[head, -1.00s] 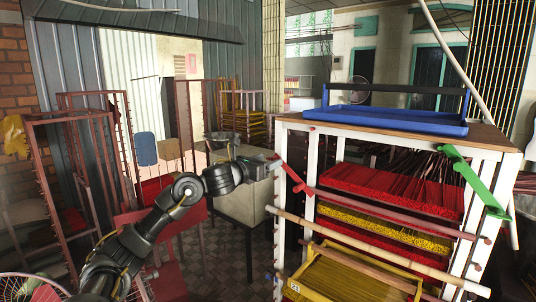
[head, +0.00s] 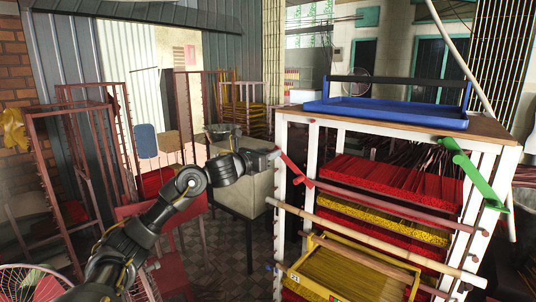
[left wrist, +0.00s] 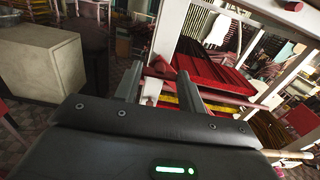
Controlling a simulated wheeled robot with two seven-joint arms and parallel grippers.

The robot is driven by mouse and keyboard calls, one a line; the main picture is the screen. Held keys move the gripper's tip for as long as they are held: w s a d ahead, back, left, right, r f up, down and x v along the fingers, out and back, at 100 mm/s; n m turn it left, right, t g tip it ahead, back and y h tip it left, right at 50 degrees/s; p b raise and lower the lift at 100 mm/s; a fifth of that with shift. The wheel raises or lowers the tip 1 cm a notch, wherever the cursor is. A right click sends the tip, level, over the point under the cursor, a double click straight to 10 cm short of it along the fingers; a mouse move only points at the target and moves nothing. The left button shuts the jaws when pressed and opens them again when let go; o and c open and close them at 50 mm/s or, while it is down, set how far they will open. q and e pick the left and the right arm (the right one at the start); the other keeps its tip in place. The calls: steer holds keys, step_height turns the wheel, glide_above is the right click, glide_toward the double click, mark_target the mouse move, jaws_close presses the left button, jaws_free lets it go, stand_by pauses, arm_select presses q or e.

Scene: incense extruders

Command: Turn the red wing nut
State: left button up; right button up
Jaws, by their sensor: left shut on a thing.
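The red wing nut (head: 297,171) is a flat red bar on the front left post of the white rack. It slants from upper left to lower right. My left gripper (head: 275,153) comes in from the left and is shut on its upper left end. In the left wrist view the two fingers of my left gripper (left wrist: 160,88) stand apart with red between them, but the grip itself is hard to make out there. A similar green wing nut (head: 474,174) is on the right post. My right gripper is not in view.
The rack holds red and yellow incense bundles (head: 385,185) behind wooden poles (head: 370,240). A blue tray (head: 388,116) sits on top. A pale cabinet (head: 240,185) stands behind my left arm. Reddish frames (head: 75,160) stand at the left.

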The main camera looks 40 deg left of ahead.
arm_select(q)
steer(key=shift+a+f+n, duration=0.1)
steer(key=shift+a+n, duration=0.05)
steer(key=shift+n, duration=9.35)
steer(key=o, duration=1)
